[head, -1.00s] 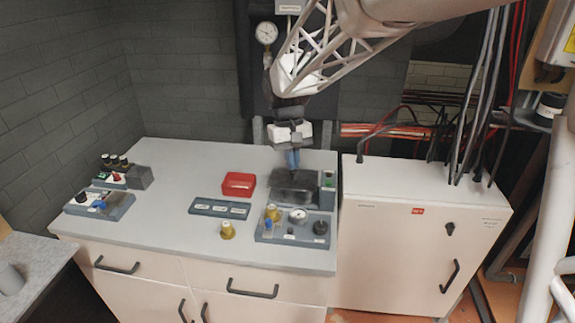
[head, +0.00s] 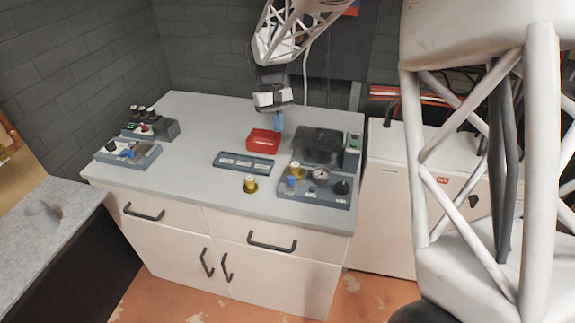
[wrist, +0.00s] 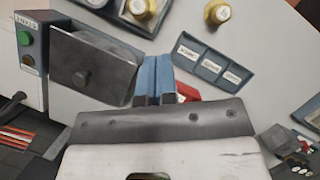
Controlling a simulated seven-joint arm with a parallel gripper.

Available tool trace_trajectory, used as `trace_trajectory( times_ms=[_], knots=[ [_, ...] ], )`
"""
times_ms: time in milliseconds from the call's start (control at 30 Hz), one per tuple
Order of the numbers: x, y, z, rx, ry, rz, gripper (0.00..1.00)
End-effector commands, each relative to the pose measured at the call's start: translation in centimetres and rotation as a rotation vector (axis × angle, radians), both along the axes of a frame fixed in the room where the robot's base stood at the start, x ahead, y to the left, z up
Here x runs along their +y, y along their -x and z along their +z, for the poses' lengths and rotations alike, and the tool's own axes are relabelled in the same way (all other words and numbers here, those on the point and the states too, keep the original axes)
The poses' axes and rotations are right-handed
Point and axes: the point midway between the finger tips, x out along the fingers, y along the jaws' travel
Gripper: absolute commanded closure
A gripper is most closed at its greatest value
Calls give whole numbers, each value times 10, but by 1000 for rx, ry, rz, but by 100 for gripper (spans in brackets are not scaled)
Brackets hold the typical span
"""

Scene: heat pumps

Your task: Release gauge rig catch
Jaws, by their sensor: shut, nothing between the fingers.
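The gauge rig is a blue-grey base (head: 313,200) at the counter's front right, with a round gauge (head: 322,174), brass fitting (head: 296,170), blue part (head: 291,182) and black knob (head: 341,187). I cannot tell which part is the catch. My gripper (head: 278,123) is shut and empty, its blue fingers (wrist: 156,82) above the counter near the red box, left of the dark box.
A red box (head: 263,141), a labelled tray (head: 243,163) and a loose brass fitting (head: 250,184) lie left of the rig. Two more fixtures (head: 128,154) (head: 150,130) stand at the counter's left. The middle-left counter (head: 200,140) is clear.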

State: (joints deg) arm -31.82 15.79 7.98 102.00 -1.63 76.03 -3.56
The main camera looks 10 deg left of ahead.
Motion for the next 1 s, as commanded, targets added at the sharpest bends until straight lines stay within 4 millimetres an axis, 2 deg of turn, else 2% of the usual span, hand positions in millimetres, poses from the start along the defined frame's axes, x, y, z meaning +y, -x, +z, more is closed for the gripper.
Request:
trace_trajectory(
  times_ms=[267, 433, 1000],
  knots=[
    [-1, 1, -5, 0, 0, 0, 100],
    [-4, 5, -16, 1, 1, 0, 100],
    [-22, 30, -92, 2, 1, 0, 100]
  ],
)
